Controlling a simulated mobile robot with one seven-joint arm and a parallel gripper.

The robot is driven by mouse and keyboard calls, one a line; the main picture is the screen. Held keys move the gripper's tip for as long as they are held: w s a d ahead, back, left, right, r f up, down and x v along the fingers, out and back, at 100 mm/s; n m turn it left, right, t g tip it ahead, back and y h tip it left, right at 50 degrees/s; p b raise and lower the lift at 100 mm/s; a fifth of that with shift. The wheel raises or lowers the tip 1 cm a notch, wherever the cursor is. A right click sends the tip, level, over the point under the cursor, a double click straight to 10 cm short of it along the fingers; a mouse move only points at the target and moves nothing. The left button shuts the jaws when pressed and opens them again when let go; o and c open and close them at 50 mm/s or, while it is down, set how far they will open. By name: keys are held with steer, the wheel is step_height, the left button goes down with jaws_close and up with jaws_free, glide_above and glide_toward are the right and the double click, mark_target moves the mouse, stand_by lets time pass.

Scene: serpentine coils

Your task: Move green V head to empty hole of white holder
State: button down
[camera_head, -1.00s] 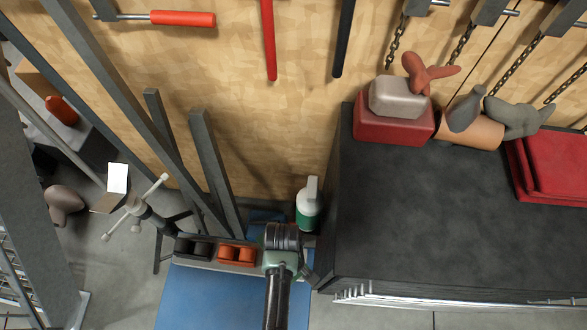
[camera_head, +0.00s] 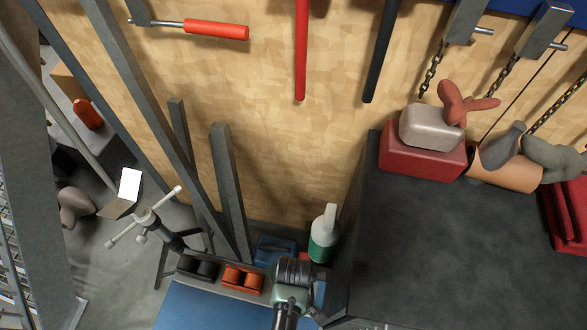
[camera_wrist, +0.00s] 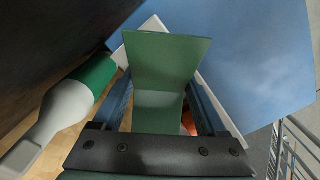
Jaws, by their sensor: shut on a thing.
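The green V head (camera_wrist: 168,62) fills the middle of the wrist view, its bent plates between my gripper's (camera_wrist: 160,110) two fingers, which are shut on it. In the head view my gripper (camera_head: 292,280) is at the right end of the pale holder (camera_head: 222,288) and covers that end. A black piece (camera_head: 197,267) sits in the holder's left part and an orange piece (camera_head: 242,278) in its middle. In the wrist view a pale edge shows behind the green V head, with a bit of orange below it. Whether the head touches the holder is hidden.
A white and green bottle (camera_head: 322,240) stands just right of my gripper, close to the dark cabinet (camera_head: 440,250). Grey posts (camera_head: 229,190) lean behind the holder. A blue surface (camera_head: 205,312) lies in front. A tripod-like stand (camera_head: 150,222) is at the left.

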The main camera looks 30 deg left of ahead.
steer(key=shift+f, duration=0.15)
steer(key=shift+f+b, duration=1.2)
steer(key=shift+f, duration=0.2)
steer(key=shift+f, duration=0.25)
steer(key=shift+f+b, duration=0.1)
steer(key=shift+b, duration=0.2)
